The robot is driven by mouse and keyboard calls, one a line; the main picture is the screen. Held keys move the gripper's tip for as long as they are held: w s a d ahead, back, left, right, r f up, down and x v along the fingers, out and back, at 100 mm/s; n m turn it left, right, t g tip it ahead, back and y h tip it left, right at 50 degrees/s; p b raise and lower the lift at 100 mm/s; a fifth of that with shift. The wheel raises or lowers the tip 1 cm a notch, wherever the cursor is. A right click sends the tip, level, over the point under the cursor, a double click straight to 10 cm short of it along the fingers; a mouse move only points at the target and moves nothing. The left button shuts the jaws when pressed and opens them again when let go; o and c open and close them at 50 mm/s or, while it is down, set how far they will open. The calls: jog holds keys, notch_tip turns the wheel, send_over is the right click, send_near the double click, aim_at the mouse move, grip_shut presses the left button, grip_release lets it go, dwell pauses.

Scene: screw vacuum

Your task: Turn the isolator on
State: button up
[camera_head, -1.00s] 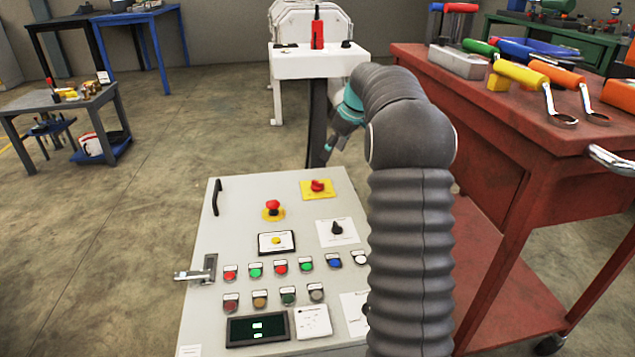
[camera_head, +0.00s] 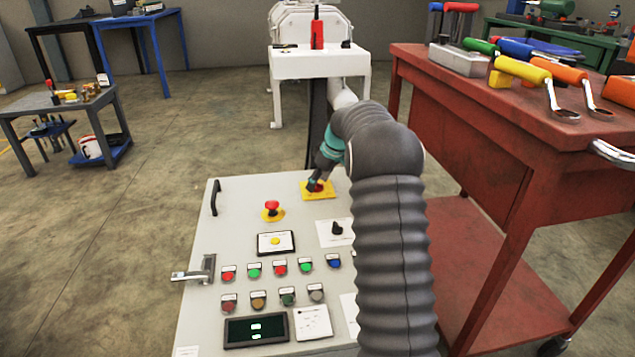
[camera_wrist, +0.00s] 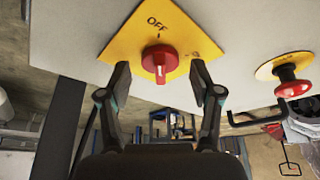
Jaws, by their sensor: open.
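The isolator is a red rotary knob (camera_wrist: 160,62) on a yellow plate (camera_wrist: 128,45) marked OFF, at the far right corner of the grey control panel (camera_head: 235,210). In the wrist view the knob lies between and just beyond the fingertips of my gripper (camera_wrist: 161,84). The fingers are open, one on each side of the knob, and I see no contact. In the head view my gripper (camera_head: 316,184) reaches over the yellow plate (camera_head: 309,194) and partly hides the knob.
A red emergency button (camera_head: 272,206) on a yellow disc sits left of the isolator. A black rotary switch (camera_head: 336,228) and rows of coloured buttons lie nearer. A red workbench (camera_head: 490,130) with tools stands close on the right of my arm.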

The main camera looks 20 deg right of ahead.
jog(key=c, duration=1.1)
jog(key=shift+a+m, duration=0.1)
jog(key=shift+m, duration=0.4)
jog(key=m, duration=0.2)
jog(key=m+t+h+p, duration=0.1)
jog(key=shift+a+r+m+h, duration=0.1)
jog(key=shift+m+h, duration=0.2)
jog(key=shift+m, duration=0.1)
jog(key=m+h+p, duration=0.1)
jog(key=m+p, duration=0.1)
jog(key=m, duration=0.2)
jog(key=shift+a+m+h, duration=0.1)
jog(key=shift+m+h, duration=0.2)
jog(key=shift+h, duration=0.1)
jog(key=m, duration=0.2)
jog(key=m+h, duration=0.1)
jog(key=m, duration=0.1)
jog(key=shift+f+g+h, duration=0.2)
jog(key=shift+g+h, duration=0.1)
jog(key=shift+g, duration=0.1)
jog(key=m+g+h+b, duration=0.1)
jog(key=m, duration=0.3)
jog(key=shift+w+a, duration=0.1)
jog(key=shift+m, duration=0.4)
